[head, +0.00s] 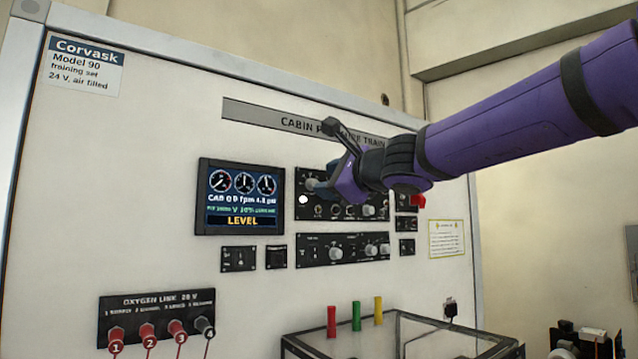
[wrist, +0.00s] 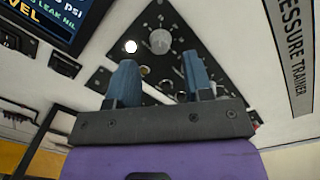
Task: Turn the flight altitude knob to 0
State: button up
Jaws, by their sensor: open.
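The upper black control panel (head: 302,211) carries a large round grey knob (wrist: 160,41) with a white round light (wrist: 130,46) beside it. This may be the flight altitude knob; its label and scale cannot be read. My gripper (head: 322,187) is at this panel, in front of its upper left part, and hides much of it in the head view. In the wrist view my gripper (wrist: 158,60) is open, its two blue fingers apart and empty, with the knob visible just beyond the gap between the tips. I cannot tell any contact.
A display (head: 241,197) left of the panel reads LEVEL. A lower panel (head: 343,249) has several knobs. A red switch (head: 418,201) is at right. An oxygen link panel (head: 158,305) with red plugs and a clear case (head: 400,335) are below.

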jog(key=shift+x, duration=1.85)
grip_shut()
